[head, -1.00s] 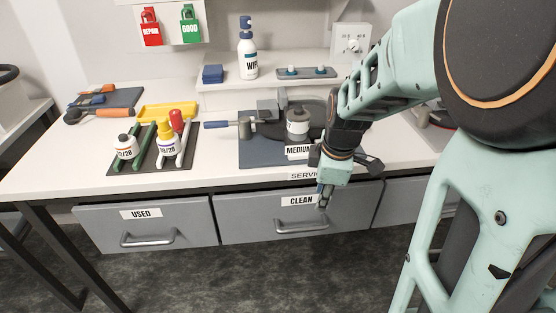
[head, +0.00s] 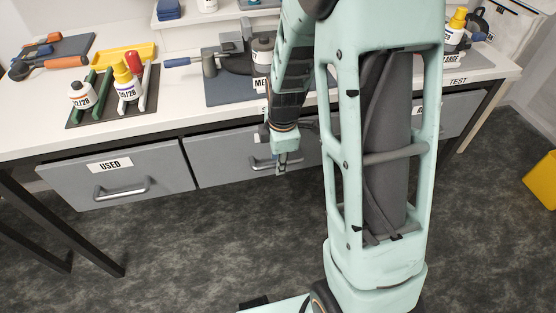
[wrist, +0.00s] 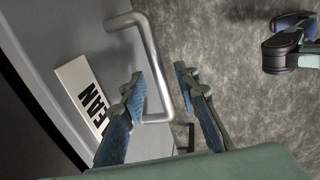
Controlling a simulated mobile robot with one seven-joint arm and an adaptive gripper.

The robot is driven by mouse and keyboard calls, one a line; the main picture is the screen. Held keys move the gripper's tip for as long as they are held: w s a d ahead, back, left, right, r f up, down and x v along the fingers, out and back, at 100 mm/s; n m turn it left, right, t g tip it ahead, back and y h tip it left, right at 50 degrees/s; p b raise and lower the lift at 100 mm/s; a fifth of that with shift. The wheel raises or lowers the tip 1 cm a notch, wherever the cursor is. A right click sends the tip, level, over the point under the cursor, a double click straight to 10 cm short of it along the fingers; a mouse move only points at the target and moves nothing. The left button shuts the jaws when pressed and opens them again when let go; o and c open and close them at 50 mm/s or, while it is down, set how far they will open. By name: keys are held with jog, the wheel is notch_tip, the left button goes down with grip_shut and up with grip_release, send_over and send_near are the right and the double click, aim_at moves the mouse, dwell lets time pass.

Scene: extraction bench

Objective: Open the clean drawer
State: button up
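The clean drawer (head: 220,158) is the grey drawer under the middle of the bench; it looks shut. In the head view my gripper (head: 282,168) hangs in front of this drawer.
The used drawer (head: 75,183) is beside it on the left, with its own handle (head: 122,190). The bench top (head: 175,105) carries a bottle rack (head: 105,112) and a grey-blue mat (head: 228,92). The dark floor (head: 190,250) in front is clear.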

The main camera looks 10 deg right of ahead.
grip_shut()
dwell(0.4)
jog(key=shift+s, duration=0.15)
